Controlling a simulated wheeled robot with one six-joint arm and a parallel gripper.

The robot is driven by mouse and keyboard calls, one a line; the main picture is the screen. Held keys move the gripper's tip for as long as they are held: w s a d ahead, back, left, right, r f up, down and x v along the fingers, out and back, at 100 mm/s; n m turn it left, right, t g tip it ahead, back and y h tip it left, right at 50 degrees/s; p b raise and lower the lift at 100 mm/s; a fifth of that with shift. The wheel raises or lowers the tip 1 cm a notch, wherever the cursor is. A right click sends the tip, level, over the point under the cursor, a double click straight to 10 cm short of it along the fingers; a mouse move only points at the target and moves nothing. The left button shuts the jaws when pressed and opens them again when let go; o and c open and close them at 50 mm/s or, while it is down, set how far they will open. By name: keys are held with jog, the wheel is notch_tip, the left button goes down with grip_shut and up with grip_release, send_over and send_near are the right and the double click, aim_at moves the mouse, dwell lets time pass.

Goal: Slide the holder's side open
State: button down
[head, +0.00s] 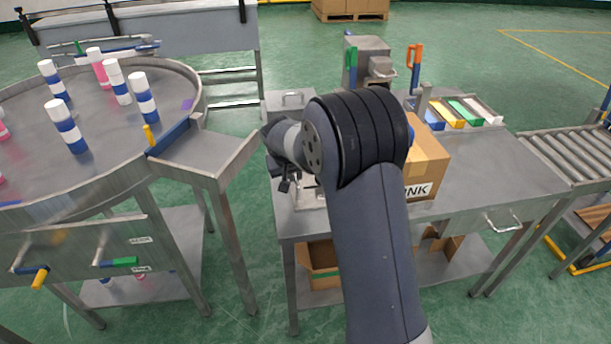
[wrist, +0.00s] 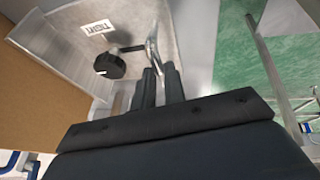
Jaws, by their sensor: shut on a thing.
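In the wrist view my two dark fingers (wrist: 160,84) are close together, shut on an upright metal handle (wrist: 151,52). A pale metal holder (wrist: 135,18) lies just beyond them, with a black knob (wrist: 110,66) on a short rod and a small white label (wrist: 97,28). I cannot tell how far the holder's side is open. In the head view my gripper (head: 285,185) is at the left end of the steel bench, over a light-coloured fixture (head: 308,198). My arm hides much of that fixture.
A cardboard box (head: 427,165) stands right of my arm on the bench (head: 505,175). Behind are a steel machine (head: 368,60) and coloured trays (head: 462,112). The bench's right part is clear.

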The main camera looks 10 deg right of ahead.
jog(key=shift+a, duration=0.2)
jog(key=c, duration=1.5)
grip_release()
jog(key=shift+a, duration=0.15)
jog(key=v, duration=1)
jog(key=shift+s+r, duration=0.15)
jog(key=shift+r, duration=0.25)
jog(key=shift+f, duration=0.1)
jog(key=x, duration=1.1)
jog(key=shift+d, duration=0.4)
